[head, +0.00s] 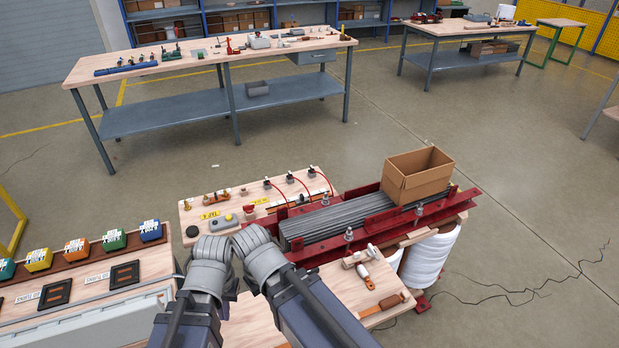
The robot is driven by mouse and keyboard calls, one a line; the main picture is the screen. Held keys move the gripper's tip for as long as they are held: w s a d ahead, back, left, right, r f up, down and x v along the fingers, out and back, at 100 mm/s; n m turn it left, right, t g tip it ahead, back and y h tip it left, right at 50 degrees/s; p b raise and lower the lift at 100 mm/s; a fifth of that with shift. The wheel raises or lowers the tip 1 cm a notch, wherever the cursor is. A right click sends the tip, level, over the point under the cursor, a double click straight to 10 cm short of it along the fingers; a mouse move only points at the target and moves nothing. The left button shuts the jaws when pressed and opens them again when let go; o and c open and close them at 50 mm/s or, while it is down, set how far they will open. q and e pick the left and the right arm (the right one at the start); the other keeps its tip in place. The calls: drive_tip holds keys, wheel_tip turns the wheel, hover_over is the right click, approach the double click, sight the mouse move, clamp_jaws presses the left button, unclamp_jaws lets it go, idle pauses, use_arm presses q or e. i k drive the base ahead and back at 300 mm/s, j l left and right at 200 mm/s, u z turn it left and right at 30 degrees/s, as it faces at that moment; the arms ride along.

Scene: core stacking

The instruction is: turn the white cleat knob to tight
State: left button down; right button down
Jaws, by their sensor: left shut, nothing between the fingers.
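I cannot make out with certainty which part is the white cleat knob. Small pale-capped posts stand on the red clamp frame (452,205), one at its near side (348,236) and one further right (419,209). The frame holds a stack of grey laminations (340,217). My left gripper (211,262) is over the near left part of the bench, shut and empty. My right gripper (256,240) is close beside it, left of the frame's near end. Its fingertips are hidden, so its opening does not show. Both grippers are apart from the pale-capped posts.
An open cardboard box (417,176) sits on the right end of the stack. White coils (431,258) stand below. A pale-headed hammer (358,257) and other hand tools lie right of my arms. A fittings board (237,210) is behind my grippers; coloured bins (76,250) are left.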

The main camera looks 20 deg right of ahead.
sight(371, 253)
drive_tip(key=z, duration=1.25)
